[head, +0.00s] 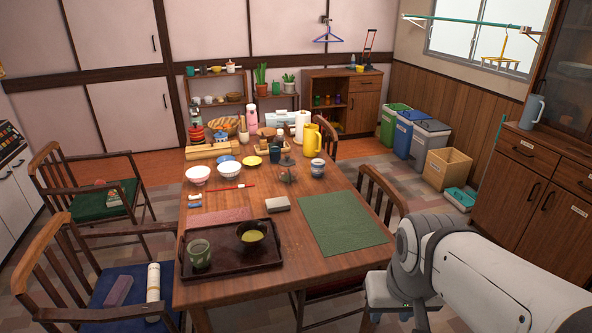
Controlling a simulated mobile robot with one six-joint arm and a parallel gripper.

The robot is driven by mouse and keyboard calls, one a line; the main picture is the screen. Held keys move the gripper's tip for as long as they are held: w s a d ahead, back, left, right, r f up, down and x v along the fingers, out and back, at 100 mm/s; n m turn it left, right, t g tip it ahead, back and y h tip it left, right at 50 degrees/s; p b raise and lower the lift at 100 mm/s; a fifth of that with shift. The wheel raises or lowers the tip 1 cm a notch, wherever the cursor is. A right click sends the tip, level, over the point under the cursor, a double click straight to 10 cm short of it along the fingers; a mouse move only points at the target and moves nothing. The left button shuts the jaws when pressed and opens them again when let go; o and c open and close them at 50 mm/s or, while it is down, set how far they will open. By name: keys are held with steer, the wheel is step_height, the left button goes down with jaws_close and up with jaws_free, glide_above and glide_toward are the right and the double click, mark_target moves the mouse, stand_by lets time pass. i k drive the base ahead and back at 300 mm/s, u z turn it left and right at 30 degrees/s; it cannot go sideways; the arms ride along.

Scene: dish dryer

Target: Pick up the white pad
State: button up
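A small pale grey-white block-shaped pad (278,204) lies flat on the wooden table (315,275), between the dark tray and the green mat. It is the only thing I see there that could be the white pad. Nothing covers it. My white arm reaches in from the lower right, in front of the table's right edge, and runs out of the picture at the bottom. My gripper's fingers do not show, so I see no contact with the pad.
A dark tray (192,276) with a green cup (199,254) and a bowl (252,233) is left of the pad. A green mat (343,222) lies right of it. A lidded jar (287,171) stands behind. Chairs (384,195) stand close around the table.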

mark_target(278, 205)
steer(key=u, duration=0.15)
steer(key=i, duration=1.35)
steer(key=u, duration=0.75)
steer(key=k, duration=0.85)
steer(key=u, duration=0.15)
steer(key=i, duration=0.85)
steer(key=z, duration=0.1)
